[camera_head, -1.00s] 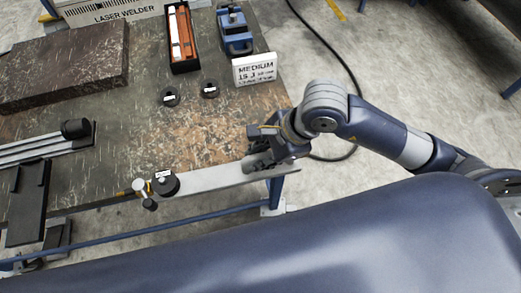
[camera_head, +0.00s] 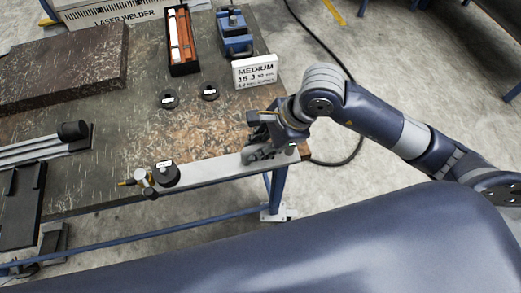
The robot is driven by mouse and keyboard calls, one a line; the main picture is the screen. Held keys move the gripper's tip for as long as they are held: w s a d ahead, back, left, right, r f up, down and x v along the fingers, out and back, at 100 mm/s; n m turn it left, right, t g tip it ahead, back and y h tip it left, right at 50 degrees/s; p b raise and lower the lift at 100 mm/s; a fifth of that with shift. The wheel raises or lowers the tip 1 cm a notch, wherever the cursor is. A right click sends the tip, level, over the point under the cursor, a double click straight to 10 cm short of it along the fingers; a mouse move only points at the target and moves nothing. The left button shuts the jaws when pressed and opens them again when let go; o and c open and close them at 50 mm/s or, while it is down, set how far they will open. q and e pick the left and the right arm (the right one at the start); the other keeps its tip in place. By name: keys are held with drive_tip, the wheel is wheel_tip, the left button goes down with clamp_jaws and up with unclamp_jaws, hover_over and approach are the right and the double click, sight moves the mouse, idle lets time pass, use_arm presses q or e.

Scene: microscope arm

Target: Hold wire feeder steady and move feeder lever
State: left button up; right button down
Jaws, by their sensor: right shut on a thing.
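A long flat grey bar (camera_head: 213,169) lies along the table's front edge. Near its left end it carries a black round knob (camera_head: 166,174) with a white label, and a small silver fitting (camera_head: 141,176) with a brass tip. I cannot tell for sure which of these is the wire feeder or its lever. My right gripper (camera_head: 262,152) is shut on the right end of the bar, and its fingers partly hide that end. My left gripper is not in view.
The worn table (camera_head: 120,150) holds a dark slab (camera_head: 65,65), two small black discs, an orange-lined case (camera_head: 182,40), a blue vise (camera_head: 234,35) and a white sign (camera_head: 255,71). Grey rails (camera_head: 45,149) and a black plate (camera_head: 22,205) are at the left.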

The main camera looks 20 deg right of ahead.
drive_tip(key=shift+w+d+f+b, duration=0.45)
drive_tip(key=shift+w+b, duration=0.7)
drive_tip(key=shift+w, duration=0.85)
drive_tip(key=shift+w+d+f+b, duration=0.4)
drive_tip(key=shift+w+b, duration=0.7)
drive_tip(key=shift+w, duration=0.9)
drive_tip(key=shift+w+d+f+b, duration=0.45)
drive_tip(key=shift+w+b, duration=0.7)
drive_tip(key=shift+w, duration=0.85)
drive_tip(key=shift+f+b, duration=0.4)
drive_tip(key=shift+s+d+f, duration=0.1)
drive_tip(key=shift+f, duration=0.05)
